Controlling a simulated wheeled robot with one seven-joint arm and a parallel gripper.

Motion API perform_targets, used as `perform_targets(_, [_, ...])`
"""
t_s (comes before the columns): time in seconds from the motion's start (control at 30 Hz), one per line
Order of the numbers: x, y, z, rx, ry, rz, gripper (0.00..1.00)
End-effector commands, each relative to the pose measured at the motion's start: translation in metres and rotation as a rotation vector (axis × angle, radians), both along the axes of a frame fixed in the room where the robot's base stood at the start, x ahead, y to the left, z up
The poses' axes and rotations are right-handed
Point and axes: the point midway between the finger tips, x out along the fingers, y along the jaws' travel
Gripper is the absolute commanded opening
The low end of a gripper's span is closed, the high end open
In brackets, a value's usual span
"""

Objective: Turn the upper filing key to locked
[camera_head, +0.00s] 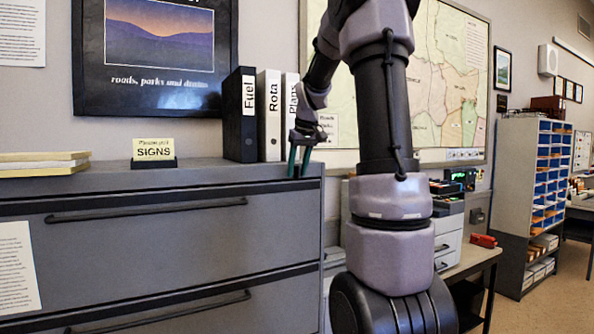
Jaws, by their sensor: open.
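The grey filing cabinet (150,250) fills the lower left of the head view. Its upper drawer (270,225) has a long dark bar handle (150,210) and looks shut. I cannot make out a key or lock on the cabinet front. My gripper (299,166) points down at the right end of the cabinet top, just right of the binders. Its two green-edged fingers are a little apart, with nothing visible between them. I cannot tell whether they touch the cabinet.
Fuel (240,115), Rota (269,115) and Plans (289,95) binders stand beside my gripper. A SIGNS card (154,150) and yellowish folders (42,163) are farther left. A printer (449,232) and red stapler-like object (483,241) are on a table at right.

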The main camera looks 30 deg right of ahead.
Motion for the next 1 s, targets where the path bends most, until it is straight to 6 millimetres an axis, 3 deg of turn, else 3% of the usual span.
perform_targets(0.33, [0.0016, 0.0005, -0.0041, 0.001, 0.000, -0.001, 0.44])
perform_targets(0.43, [0.0015, 0.0005, -0.0040, 0.000, 0.000, -0.001, 0.06])
perform_targets(0.47, [0.0015, 0.0005, -0.0040, 0.000, 0.000, -0.001, 0.00])
perform_targets(1.0, [0.0015, -0.0024, -0.0042, 0.102, 0.004, -0.004, 0.00])
